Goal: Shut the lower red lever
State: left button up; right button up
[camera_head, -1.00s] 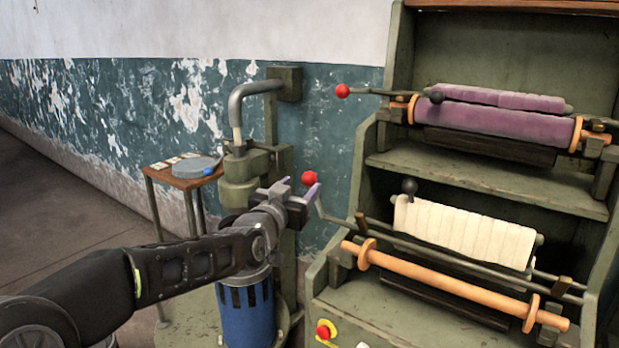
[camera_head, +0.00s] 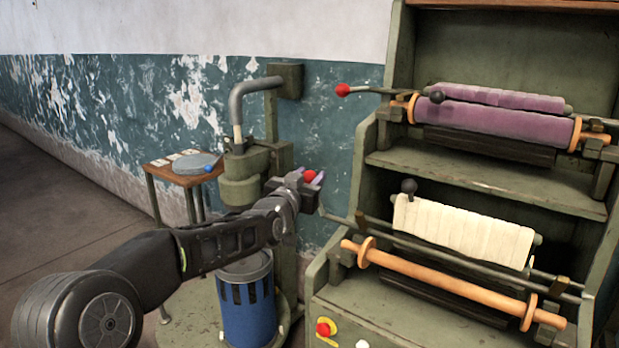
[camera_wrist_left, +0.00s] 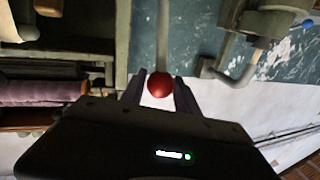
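The lower red lever's ball knob (camera_head: 309,176) sits at the upper left end of a thin grey rod rising from the lower roller rack. My left gripper (camera_head: 308,178) is at this knob, with one finger on each side of it. In the left wrist view the red knob (camera_wrist_left: 160,85) lies between the two dark fingertips (camera_wrist_left: 160,88). The fingers are apart and look open, with very little room beside the knob; contact is not clear. The upper red lever's knob (camera_head: 343,90) stands out left of the upper rack. My right gripper is not in view.
A green press with a grey bent pipe (camera_head: 245,95) and a blue motor (camera_head: 246,305) stands just behind and below my left arm. The green rack (camera_head: 480,175) with purple and cream rolls is on the right. A small table (camera_head: 180,177) is at the left.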

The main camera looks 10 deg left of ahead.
pick_arm(q)
grip_shut()
dwell(1.0)
